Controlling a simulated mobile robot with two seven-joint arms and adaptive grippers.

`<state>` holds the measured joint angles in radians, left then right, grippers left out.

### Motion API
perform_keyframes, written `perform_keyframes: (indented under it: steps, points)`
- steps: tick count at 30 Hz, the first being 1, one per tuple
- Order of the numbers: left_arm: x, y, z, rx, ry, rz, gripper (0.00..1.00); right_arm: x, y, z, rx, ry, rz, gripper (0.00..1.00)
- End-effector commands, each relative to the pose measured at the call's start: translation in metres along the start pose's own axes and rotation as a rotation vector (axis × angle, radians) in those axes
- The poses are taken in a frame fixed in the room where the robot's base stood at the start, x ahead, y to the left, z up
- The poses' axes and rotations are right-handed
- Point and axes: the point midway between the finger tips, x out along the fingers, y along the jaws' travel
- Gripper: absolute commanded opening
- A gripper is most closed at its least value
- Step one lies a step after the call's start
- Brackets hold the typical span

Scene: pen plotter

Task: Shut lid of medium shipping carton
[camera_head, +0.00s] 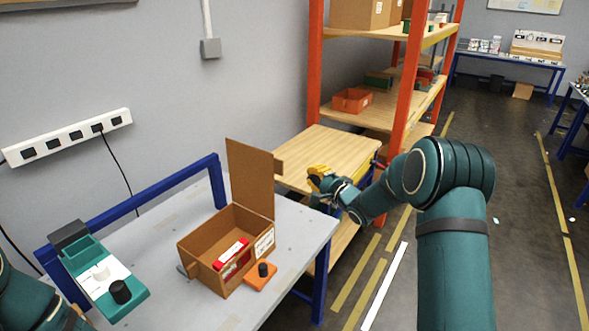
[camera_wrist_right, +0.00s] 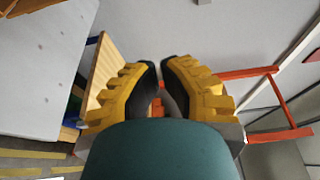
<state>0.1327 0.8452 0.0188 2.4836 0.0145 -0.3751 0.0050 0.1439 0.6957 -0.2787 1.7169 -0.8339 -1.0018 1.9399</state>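The brown shipping carton (camera_head: 206,255) sits on the grey table, its top open. Its lid (camera_head: 250,180) stands upright at the back edge. A red and white item (camera_head: 232,254) lies inside, and a white label is on the carton's right side. My right gripper (camera_head: 318,177) is to the right of the lid, beyond the table edge and apart from the carton. In the wrist view, its yellow fingers (camera_wrist_right: 160,68) are a little apart with nothing between them. My left gripper is not seen; only part of that arm shows at lower left.
An orange block with a black knob (camera_head: 262,277) sits against the carton's front right. A teal device (camera_head: 103,278) stands left on the table (camera_head: 150,250). A wooden-topped surface (camera_head: 325,152) and orange shelving (camera_head: 398,95) lie behind my right gripper.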

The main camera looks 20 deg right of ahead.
Motion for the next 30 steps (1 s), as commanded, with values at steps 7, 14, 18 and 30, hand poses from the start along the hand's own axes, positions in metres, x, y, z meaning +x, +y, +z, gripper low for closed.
perform_keyframes:
  steps: [7,14,18,30]
  points:
    - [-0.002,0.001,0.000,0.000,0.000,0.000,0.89,0.041,0.001,0.002,-0.002,-0.002,0.002,0.00]
    - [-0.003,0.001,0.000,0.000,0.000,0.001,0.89,0.074,0.001,0.002,-0.002,-0.002,0.001,0.00]
    - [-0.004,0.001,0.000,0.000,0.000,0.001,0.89,0.089,0.001,0.001,-0.002,-0.001,0.002,0.00]
    - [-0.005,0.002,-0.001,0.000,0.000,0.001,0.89,0.084,0.001,0.033,0.000,-0.001,0.003,0.00]
